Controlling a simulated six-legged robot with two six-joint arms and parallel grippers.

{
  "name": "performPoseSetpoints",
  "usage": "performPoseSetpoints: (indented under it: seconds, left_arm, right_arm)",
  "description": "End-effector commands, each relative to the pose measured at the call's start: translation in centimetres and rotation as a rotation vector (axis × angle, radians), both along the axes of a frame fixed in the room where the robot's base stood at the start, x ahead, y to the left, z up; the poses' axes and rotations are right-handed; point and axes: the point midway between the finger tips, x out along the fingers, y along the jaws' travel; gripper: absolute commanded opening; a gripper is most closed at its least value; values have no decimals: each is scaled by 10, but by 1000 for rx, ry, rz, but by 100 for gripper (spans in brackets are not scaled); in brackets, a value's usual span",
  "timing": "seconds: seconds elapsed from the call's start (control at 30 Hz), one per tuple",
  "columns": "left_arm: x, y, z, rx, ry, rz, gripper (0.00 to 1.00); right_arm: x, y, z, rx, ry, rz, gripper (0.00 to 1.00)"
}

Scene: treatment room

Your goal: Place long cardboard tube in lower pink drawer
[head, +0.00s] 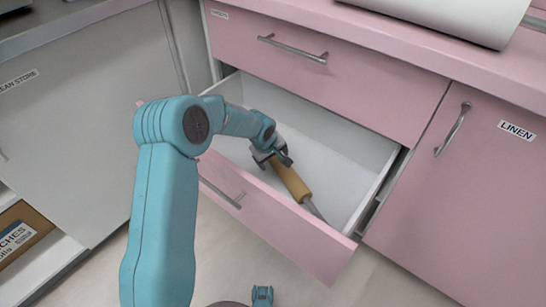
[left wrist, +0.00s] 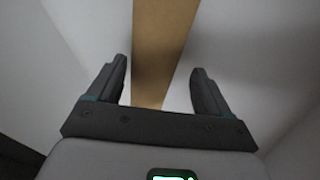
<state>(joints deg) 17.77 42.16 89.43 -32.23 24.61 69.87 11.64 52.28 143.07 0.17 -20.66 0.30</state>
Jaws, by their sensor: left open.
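The long cardboard tube (head: 292,183) is brown and lies inside the open lower pink drawer (head: 270,225), near its front panel. It slants from the gripper toward the lower right. In the left wrist view the tube (left wrist: 163,40) runs up between the two fingers, with a gap on each side. My left gripper (head: 277,158) is open over the upper end of the tube, inside the drawer. The gripper and wrist hide that end. My right gripper is not in view.
The closed upper pink drawer (head: 325,75) overhangs the back of the open one. A pink LINEN cupboard (head: 470,190) stands at right. An open shelf with a cardboard box (head: 22,230) is at lower left. The drawer's right side has free room.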

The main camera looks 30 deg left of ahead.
Motion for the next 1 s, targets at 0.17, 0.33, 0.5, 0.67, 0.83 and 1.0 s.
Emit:
performPoseSetpoints:
  seconds: [0.17,0.33,0.5,0.67,0.83,1.0]
  left_arm:
    - [-13,-1,42,1,-4,0,80]
    - [-27,-2,78,1,-4,1,80]
    - [-37,-3,100,0,-1,0,80]
    - [-40,-3,107,0,-1,0,80]
    - [-41,-3,107,0,-1,0,80]
    - [-40,-3,107,0,-1,0,80]
  right_arm:
    - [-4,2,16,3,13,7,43]
    - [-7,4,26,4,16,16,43]
    - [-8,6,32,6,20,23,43]
    - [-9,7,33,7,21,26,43]
    - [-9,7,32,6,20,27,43]
    - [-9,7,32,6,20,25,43]
